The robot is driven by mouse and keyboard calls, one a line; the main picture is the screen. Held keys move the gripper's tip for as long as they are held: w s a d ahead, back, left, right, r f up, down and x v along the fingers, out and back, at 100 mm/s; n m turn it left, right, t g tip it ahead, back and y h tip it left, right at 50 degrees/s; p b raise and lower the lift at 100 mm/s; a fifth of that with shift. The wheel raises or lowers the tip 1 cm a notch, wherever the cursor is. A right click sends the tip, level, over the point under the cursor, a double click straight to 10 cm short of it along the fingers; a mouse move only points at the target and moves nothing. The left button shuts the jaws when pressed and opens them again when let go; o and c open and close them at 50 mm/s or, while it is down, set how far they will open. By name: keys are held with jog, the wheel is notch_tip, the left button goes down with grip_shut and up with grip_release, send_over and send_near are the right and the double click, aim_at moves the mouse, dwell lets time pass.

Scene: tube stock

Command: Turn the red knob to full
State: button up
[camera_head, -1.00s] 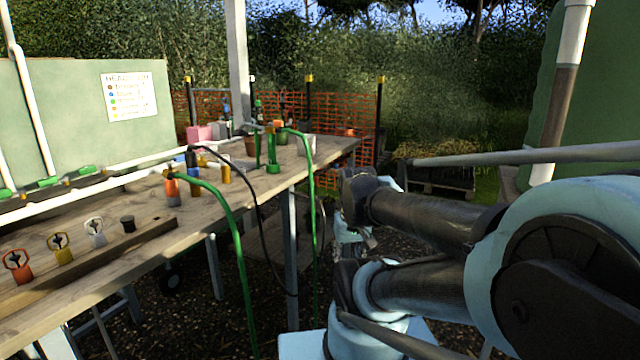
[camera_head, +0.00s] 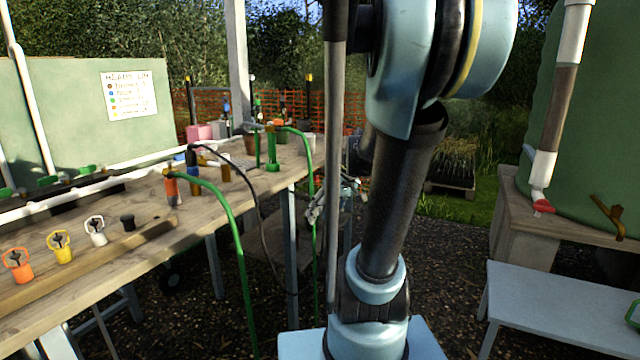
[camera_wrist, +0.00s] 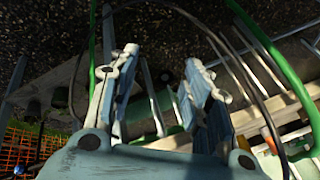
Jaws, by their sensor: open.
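A small red knob (camera_head: 543,206) shows at the foot of the white-and-brown pipe beside the green tank at right. An orange-red ring-topped fitting (camera_head: 17,265) stands at the left end of the wooden bench; I cannot tell which of the two is the task's knob. My gripper (camera_head: 322,205) hangs beyond my arm, by the bench's right end, far from both. In the wrist view my gripper (camera_wrist: 160,75) is open, with nothing between its fingers. The red knob is not seen in the wrist view.
The wooden bench (camera_head: 140,240) holds several fittings. A green hose (camera_head: 235,250) and a black cable hang off its edge. A pale low bench (camera_head: 560,300) stands before the green tank (camera_head: 600,120). Gravel lies between, partly hidden by my arm.

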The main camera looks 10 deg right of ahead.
jog(key=w+d+r+n+t+y, duration=0.1)
jog(key=w+r+n+y, duration=0.15)
jog(key=w, duration=0.85)
jog(key=n+t+y, duration=0.6)
jog(key=n+y, duration=0.1)
jog(key=y, duration=0.1)
send_near(316, 179)
jog(key=w+x, duration=0.1)
jog(key=x, duration=0.7)
jog(key=shift+w+f, duration=0.2)
jog(key=shift+f, duration=0.05)
jog(key=shift+d+h, duration=0.15)
jog(key=shift+h, duration=0.1)
grip_shut()
